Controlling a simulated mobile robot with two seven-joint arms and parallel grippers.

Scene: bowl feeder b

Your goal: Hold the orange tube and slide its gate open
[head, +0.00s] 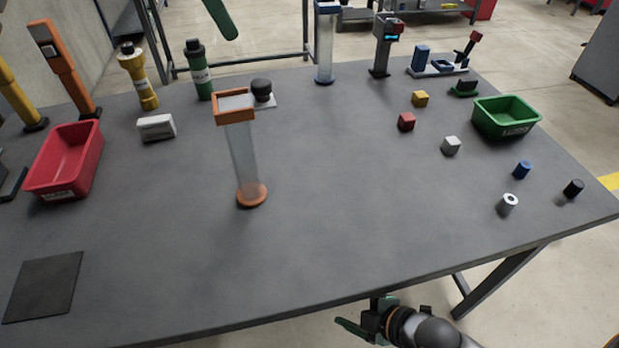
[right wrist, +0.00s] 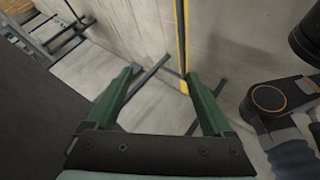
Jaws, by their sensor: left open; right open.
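The orange tube (head: 242,150) is a clear upright tube with an orange collar on top and a round orange foot. It stands near the middle of the grey table in the head view. A pale flat plate (head: 237,102), seemingly its gate, lies across the collar. My right gripper (right wrist: 162,76) shows in the right wrist view, open and empty, with floor and wall beyond.
The grey table (head: 330,220) is clear around the tube's front and right. A red bin (head: 40,185) and dark mat (head: 45,285) are left. A white box (head: 157,127) and black knob (head: 261,90) stand behind. Small blocks and a green bin (head: 505,125) are right.

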